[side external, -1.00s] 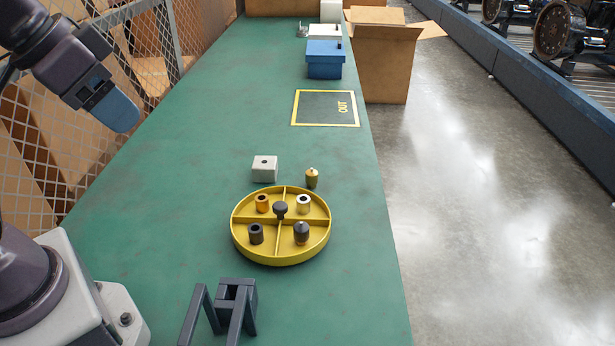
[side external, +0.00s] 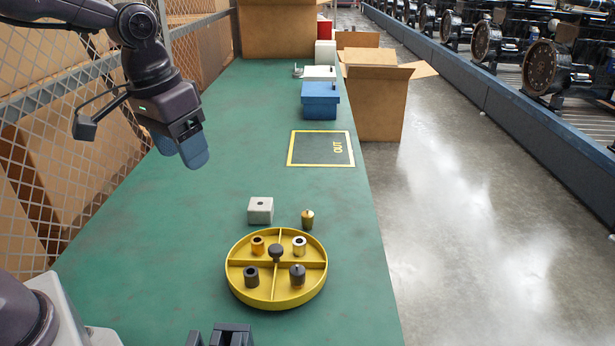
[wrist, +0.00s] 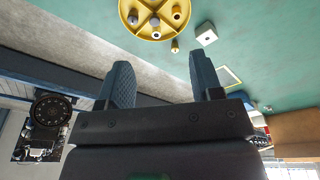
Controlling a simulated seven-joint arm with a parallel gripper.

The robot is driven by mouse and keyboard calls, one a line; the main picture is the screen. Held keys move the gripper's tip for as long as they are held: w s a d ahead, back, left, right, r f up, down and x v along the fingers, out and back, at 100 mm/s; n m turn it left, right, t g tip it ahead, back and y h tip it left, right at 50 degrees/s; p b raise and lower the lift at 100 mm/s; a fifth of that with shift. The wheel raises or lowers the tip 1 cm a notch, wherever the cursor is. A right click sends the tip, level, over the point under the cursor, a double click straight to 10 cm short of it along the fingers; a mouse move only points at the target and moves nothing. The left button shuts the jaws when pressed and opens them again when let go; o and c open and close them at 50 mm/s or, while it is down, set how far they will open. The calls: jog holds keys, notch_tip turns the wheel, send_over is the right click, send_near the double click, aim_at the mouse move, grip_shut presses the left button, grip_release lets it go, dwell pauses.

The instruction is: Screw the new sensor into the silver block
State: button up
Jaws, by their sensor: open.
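The silver block (side external: 260,211), pale with a dark hole in its top, sits on the green bench behind the yellow tray. It also shows in the wrist view (wrist: 206,36). A brass sensor-like part (side external: 307,219) stands upright on the bench right of the block. A dark-bodied part with a pointed top (side external: 298,275) stands in the tray's front right compartment. I cannot tell which of these two is the new sensor. My gripper (side external: 181,150) hangs empty above the bench, left of and well apart from the block. Its blue fingers (wrist: 162,80) are spread in the wrist view.
The round yellow tray (side external: 240,289) also holds an orange ring (side external: 258,245), a silver ring (side external: 299,245) and a dark sleeve (side external: 251,277), around a black centre knob (side external: 276,252). A blue box (side external: 320,103) stands behind the OUT square (side external: 320,163). Mesh fencing borders the left.

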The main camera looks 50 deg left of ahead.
jog(key=w+a+f+n+g, duration=0.1)
jog(key=w+f+n, duration=0.2)
jog(key=w, duration=0.4)
jog(key=w+a+f+n+g, duration=0.1)
jog(key=w+a+f+n, duration=0.15)
jog(key=w, duration=0.35)
jog(key=n, duration=2)
send_near(307, 213)
jog(key=shift+w+f, duration=0.15)
jog(key=shift+f, duration=4.75)
jog(key=shift+c, duration=0.4)
grip_shut()
